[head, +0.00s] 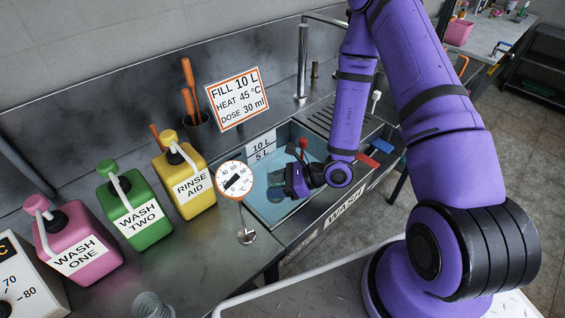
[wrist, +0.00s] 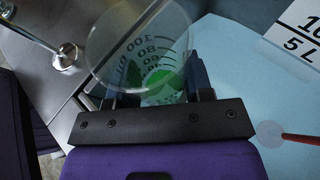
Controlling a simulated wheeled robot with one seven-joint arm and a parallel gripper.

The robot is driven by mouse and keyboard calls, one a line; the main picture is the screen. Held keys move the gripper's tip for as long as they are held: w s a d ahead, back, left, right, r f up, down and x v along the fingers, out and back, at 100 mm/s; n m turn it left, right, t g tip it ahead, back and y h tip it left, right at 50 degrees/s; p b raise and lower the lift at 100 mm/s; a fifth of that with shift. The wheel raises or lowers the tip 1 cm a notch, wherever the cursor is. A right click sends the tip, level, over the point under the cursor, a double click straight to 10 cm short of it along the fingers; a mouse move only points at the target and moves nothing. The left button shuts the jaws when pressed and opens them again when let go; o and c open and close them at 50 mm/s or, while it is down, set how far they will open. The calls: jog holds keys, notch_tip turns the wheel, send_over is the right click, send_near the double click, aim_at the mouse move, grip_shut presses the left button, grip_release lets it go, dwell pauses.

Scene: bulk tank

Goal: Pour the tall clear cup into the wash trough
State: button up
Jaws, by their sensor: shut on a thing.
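The tall clear cup (wrist: 140,45) has dark measuring marks and shows in the wrist view between my fingers, its round rim toward the camera. Green shows at its bottom, seemingly a little green liquid. My gripper (head: 287,182) is shut on the cup and hangs over the left front part of the wash trough.
A dial thermometer (head: 235,180) on a stand is left of the trough. Pink (head: 75,240), green (head: 135,210) and yellow (head: 185,185) pump bottles stand further left. A red-handled tool (head: 303,146) stands in the trough, near the gripper. A fill sign (head: 238,98) is behind.

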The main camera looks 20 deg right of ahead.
jog(key=shift+w+d+r, duration=0.1)
jog(key=shift+w, duration=0.05)
jog(key=shift+w+d+r+m+g+y, duration=0.15)
jog(key=shift+w+m+g+y, duration=0.2)
jog(key=shift+m, duration=0.45)
jog(key=shift+w+d+f+m+g+y, duration=0.25)
jog(key=shift+f+m+g, duration=0.15)
jog(key=shift+m, duration=0.2)
jog(key=shift+w+d+f+m+g+y, duration=0.1)
jog(key=shift+w+f+m+g+y, duration=0.15)
jog(key=shift+f+m+g, duration=0.25)
jog(key=shift+w+d+r+m+g+y, duration=0.1)
jog(key=shift+r+m+y, duration=0.15)
jog(key=shift+m, duration=0.35)
jog(key=shift+w+r+m+g+y, duration=0.15)
jog(key=shift+m+y, duration=0.15)
jog(key=shift+m, duration=0.3)
jog(key=shift+w+d+r+m+g+y, duration=0.1)
jog(key=shift+r+m+y, duration=0.15)
jog(key=shift+m, duration=0.35)
jog(key=shift+s+a+r+m, duration=0.1)
jog(key=shift+r+m, duration=0.1)
jog(key=shift+m, duration=0.1)
jog(key=shift+r+m+y, duration=0.85)
jog(key=shift+r+m, duration=0.1)
jog(key=shift+m, duration=0.45)
jog(key=shift+w+d+r+m+y+b, duration=0.35)
jog(key=shift+w+r+m, duration=0.2)
jog(key=shift+m, duration=0.25)
